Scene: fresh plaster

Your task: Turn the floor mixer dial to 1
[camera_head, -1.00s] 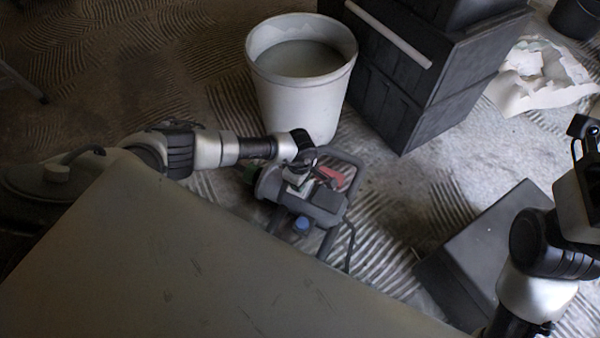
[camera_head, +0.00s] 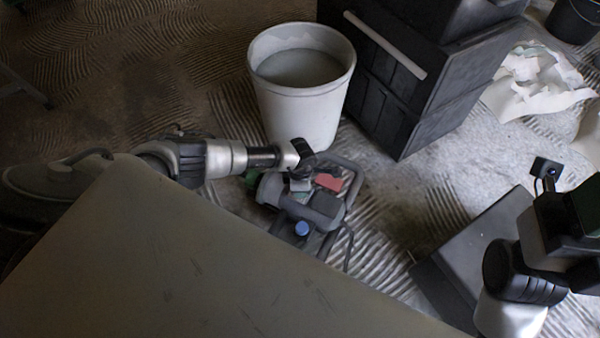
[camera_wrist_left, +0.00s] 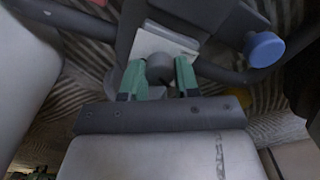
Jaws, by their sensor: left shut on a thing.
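The floor mixer (camera_head: 322,207) stands on the ridged floor, a grey-framed machine with a red part and a blue knob (camera_head: 302,228). In the left wrist view the dial (camera_wrist_left: 160,67) is a grey round knob in front of a pale plate (camera_wrist_left: 158,43). My left gripper (camera_wrist_left: 158,80) has its green fingers on both sides of the dial and is shut on it. In the head view my left gripper (camera_head: 303,160) is at the mixer's top left side. The dial's marking cannot be read. My right arm is at the right edge; its fingertips do not show.
A white bucket (camera_head: 302,104) with grey content stands behind the mixer. Stacked black cases (camera_head: 410,75) are right of it. A dark flat box (camera_head: 475,250) lies at the right, below crumpled white sheeting (camera_head: 535,85). A large grey-brown surface (camera_head: 190,265) fills the near left.

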